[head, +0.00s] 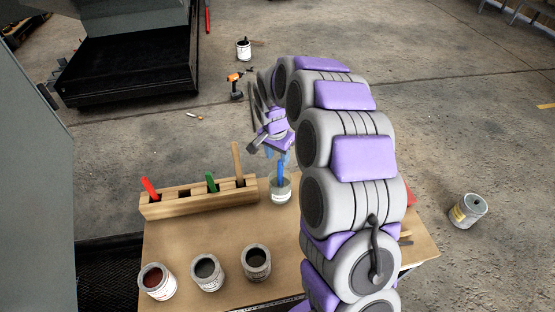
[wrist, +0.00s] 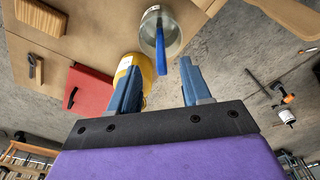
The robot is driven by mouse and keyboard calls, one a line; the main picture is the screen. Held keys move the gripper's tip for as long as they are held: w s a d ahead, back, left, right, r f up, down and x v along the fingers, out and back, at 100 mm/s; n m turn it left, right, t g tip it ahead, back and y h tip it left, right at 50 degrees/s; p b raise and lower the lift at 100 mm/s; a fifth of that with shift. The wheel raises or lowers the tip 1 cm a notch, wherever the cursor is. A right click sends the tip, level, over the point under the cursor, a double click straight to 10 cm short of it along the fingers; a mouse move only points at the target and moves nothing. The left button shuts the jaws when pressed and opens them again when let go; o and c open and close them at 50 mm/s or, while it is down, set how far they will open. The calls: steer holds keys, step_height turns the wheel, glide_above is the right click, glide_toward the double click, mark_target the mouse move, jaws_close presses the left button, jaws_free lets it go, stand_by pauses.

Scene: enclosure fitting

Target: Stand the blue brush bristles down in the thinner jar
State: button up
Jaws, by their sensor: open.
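The thinner jar (head: 280,190) is a small glass jar on the table's far edge, right of the wooden rack. The blue brush (head: 281,172) stands in it, handle up and slightly tilted; its bristles cannot be made out. In the wrist view the jar (wrist: 172,42) is at top centre, with the blue handle (wrist: 161,50) leaning over its rim toward me. My gripper (head: 278,154) is open just above the handle. Its two blue fingers (wrist: 160,68) are spread, with the handle's end in line with the gap and touching neither finger visibly.
The wooden rack (head: 200,200) holds red, green and wooden-handled brushes. Several paint cans (head: 207,272) stand along the table's (head: 225,237) near side. A yellow container (wrist: 134,62) is close beside the jar, partly behind my left finger. A red box (wrist: 88,90) lies farther left.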

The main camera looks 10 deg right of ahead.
step_height(320, 180, up, 13)
steer(key=p, duration=0.2)
steer(key=shift+s+a, duration=0.35)
steer(key=shift+a, duration=0.1)
stand_by(0.4)
steer(key=s+d+r+n+g, duration=0.1)
steer(key=s+n, duration=0.3)
steer(key=s, duration=1.6)
steer(key=s+d+r+n+g, duration=0.1)
steer(key=s+n, duration=0.4)
steer(key=s, duration=1.5)
steer(key=shift+s+r+y, duration=0.15)
steer(key=shift+r+y, duration=0.25)
steer(key=shift+r, duration=0.05)
